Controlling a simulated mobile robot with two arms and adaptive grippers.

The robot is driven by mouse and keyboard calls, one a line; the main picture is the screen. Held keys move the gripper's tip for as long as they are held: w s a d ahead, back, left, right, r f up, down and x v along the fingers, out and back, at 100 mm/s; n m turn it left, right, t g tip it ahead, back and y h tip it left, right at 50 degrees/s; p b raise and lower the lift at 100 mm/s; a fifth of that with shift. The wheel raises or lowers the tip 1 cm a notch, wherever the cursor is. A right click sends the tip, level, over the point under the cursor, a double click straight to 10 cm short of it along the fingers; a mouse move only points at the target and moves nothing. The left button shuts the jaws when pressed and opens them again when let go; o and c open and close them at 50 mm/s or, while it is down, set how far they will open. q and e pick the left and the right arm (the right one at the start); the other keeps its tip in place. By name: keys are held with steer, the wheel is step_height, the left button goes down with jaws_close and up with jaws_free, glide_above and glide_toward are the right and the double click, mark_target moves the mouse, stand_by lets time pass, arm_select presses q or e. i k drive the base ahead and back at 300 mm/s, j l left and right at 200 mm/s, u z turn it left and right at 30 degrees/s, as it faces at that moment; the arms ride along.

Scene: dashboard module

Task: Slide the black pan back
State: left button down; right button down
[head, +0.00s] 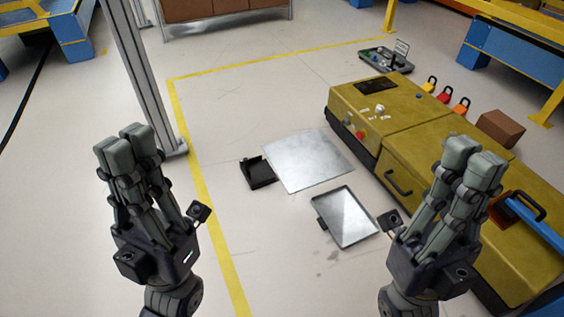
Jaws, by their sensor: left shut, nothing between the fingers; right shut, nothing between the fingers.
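A small black pan (257,174) with low walls is at the left edge of a flat silver plate (307,160), left of the yellow machine. A second shallow tray (346,217) with a dark rim and a shiny grey inside is in front of the plate. I cannot tell whether the black pan is partly under the plate. My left gripper (124,141) is shut and empty, well left of the pan. My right gripper (473,154) is shut and empty, in front of the yellow machine in the picture and right of the tray.
The yellow machine (425,150) has black handles and a red button. Several coloured padlocks (445,95) and a brown box (500,128) are on or behind it. A grey post (143,75) stands at left. Yellow lines mark the floor, and the floor left of the pan is clear.

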mark_target(258, 173)
steer(key=i+j+z, duration=0.2)
steer(key=z, duration=0.15)
steer(key=i+j+z, duration=0.3)
steer(key=j+z, duration=0.35)
steer(key=i+j+z, duration=0.1)
steer(key=j+z, duration=0.25)
steer(key=j, duration=0.15)
steer(key=i+j, duration=0.1)
steer(key=j, duration=0.45)
steer(key=i+j, duration=0.1)
steer(key=j, duration=0.45)
steer(key=i+j, duration=0.1)
steer(key=j, duration=0.45)
steer(key=z, duration=0.05)
